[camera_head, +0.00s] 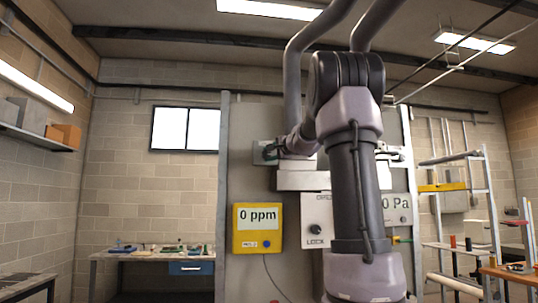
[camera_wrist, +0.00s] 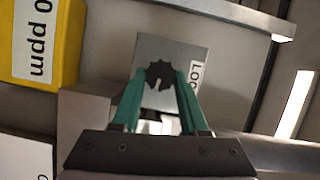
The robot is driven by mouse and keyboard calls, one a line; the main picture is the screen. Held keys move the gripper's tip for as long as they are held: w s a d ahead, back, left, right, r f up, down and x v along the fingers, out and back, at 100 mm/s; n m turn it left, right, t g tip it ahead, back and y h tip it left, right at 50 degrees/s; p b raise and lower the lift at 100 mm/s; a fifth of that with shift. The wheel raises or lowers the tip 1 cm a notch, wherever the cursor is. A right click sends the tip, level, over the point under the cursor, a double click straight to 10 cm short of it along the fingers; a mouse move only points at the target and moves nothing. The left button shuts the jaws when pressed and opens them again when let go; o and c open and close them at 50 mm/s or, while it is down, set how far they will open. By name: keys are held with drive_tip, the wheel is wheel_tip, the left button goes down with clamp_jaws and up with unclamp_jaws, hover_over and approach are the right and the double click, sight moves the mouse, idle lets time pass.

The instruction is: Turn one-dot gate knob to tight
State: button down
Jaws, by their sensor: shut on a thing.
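A dark, lobed gate knob (camera_wrist: 159,72) sits on a small grey plate (camera_wrist: 190,52) in the wrist view. The plate carries a white label, partly cut off, that begins "LOC". My gripper (camera_wrist: 160,79) has green fingers, one on each side of the knob, shut on it. In the head view my gripper (camera_head: 271,151) reaches the small plate (camera_head: 257,153) on the upper left of the grey panel. I see no dot marking on the knob, and its pointer direction is unclear.
A yellow "0 ppm" meter (camera_head: 257,229) hangs below left of the held knob. A white lock-knob plate (camera_head: 317,236) and a "0 Pa" gauge (camera_head: 397,209) are lower on the panel. A pale box (camera_head: 300,180) juts out just below my gripper. My arm hides the panel's middle.

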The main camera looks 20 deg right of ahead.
drive_tip(key=shift+f+m+t, duration=0.2)
drive_tip(key=shift+m+t, duration=0.2)
drive_tip(key=shift+m, duration=0.7)
drive_tip(key=shift+c, duration=2.2)
unclamp_jaws()
drive_tip(key=shift+s, duration=0.1)
drive_tip(key=s+d, duration=0.1)
drive_tip(key=s, duration=0.9)
drive_tip(key=shift+s+f, duration=0.25)
drive_tip(key=shift+s, duration=0.05)
drive_tip(key=shift+d, duration=0.1)
